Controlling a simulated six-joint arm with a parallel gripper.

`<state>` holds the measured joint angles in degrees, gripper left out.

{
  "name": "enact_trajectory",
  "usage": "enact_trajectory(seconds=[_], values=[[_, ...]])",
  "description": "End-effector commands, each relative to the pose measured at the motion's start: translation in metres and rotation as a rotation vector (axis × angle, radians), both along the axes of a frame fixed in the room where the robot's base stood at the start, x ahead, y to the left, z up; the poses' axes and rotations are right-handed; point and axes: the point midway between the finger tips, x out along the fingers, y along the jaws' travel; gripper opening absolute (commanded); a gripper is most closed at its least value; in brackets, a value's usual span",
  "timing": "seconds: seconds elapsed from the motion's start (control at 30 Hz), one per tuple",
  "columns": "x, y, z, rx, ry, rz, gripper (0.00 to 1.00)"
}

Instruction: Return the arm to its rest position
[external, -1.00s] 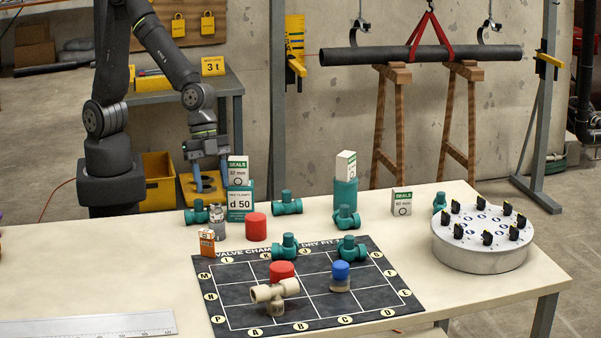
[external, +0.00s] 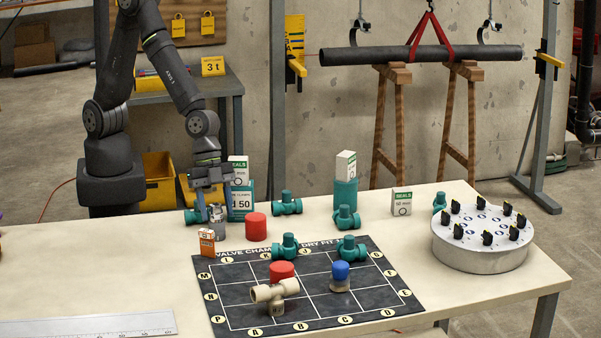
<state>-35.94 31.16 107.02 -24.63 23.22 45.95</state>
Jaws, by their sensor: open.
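My gripper (external: 208,203) is open and points down at the back left of the table (external: 120,262). Its fingers are at or just above a small grey metallic fitting (external: 216,217); I cannot tell whether they touch it. A teal fitting (external: 194,216) is partly hidden just left of the fingers. My arm is bent, with its base behind the table's left part.
Seals boxes (external: 240,200), a red cylinder (external: 255,227) and an orange-white box (external: 207,241) stand close to my gripper. Teal fittings (external: 287,203) stand to the right. A dark grid mat (external: 235,297) holds pipe parts. A round turntable (external: 481,250) is at right.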

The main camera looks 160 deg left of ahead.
Motion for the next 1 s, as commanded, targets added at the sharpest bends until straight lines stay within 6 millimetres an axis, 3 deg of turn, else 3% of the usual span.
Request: enact_trajectory(seconds=[0.27, 0.97, 1.0], values=[[-0.005, -0.001, 0.014, 0.001, -0.003, 0.000, 0.51], [-0.045, -0.008, 0.112, 0.003, -0.004, 0.001, 0.51], [-0.045, -0.008, 0.110, 0.000, 0.002, 0.000, 0.51]])
